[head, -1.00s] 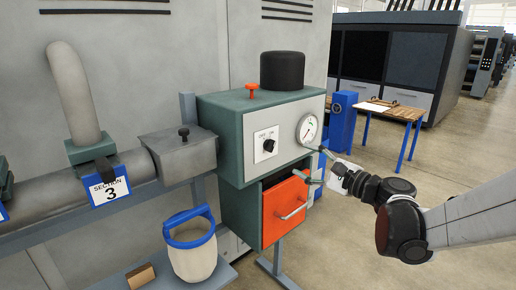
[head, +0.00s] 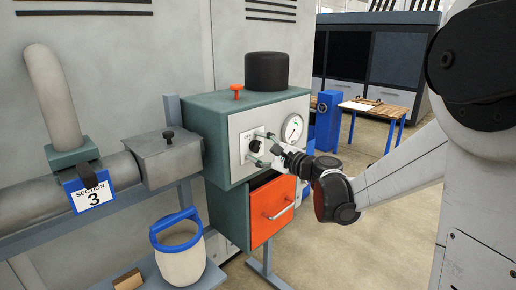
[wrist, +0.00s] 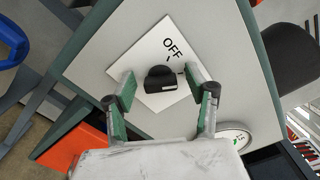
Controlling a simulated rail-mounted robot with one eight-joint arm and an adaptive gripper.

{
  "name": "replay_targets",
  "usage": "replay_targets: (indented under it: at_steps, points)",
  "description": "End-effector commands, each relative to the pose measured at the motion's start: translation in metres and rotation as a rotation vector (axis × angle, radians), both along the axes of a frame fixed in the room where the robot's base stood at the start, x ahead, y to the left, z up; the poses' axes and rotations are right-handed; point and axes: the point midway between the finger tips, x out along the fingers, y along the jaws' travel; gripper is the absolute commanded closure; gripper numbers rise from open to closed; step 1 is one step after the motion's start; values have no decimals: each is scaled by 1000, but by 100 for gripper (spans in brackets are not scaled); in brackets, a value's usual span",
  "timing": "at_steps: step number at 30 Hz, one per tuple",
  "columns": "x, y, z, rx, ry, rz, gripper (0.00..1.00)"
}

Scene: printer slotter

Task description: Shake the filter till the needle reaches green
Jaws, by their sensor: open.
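The dark control knob (head: 255,146) sits on a white plate on the grey front of the green machine (head: 222,185). In the wrist view the knob (wrist: 160,80) is beside the word "OFF". My gripper (head: 262,147) is open, with its green-padded fingers on either side of the knob; I cannot tell if they touch it. The wrist view shows the fingertips (wrist: 160,78) clearly apart. The round gauge (head: 292,128) is right of the knob and partly shows in the wrist view (wrist: 234,138). Its needle reading is too small to tell. No filter is clearly identifiable.
An orange door (head: 273,212) with a bar handle is below the panel. A red-orange button (head: 237,91) and black cylinder (head: 266,71) are on top. A pale container with a blue rim (head: 180,258) stands lower left, near a brown block (head: 127,280). Pipework runs left.

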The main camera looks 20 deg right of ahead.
Motion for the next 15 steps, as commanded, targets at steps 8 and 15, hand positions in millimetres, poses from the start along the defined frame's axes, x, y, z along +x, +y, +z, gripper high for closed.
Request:
replay_targets:
  at_steps: [8, 15]
  points:
    - [0, 0, 0, 0, 0, 0, 60]
    - [0, 0, 0, 0, 0, 0, 92]
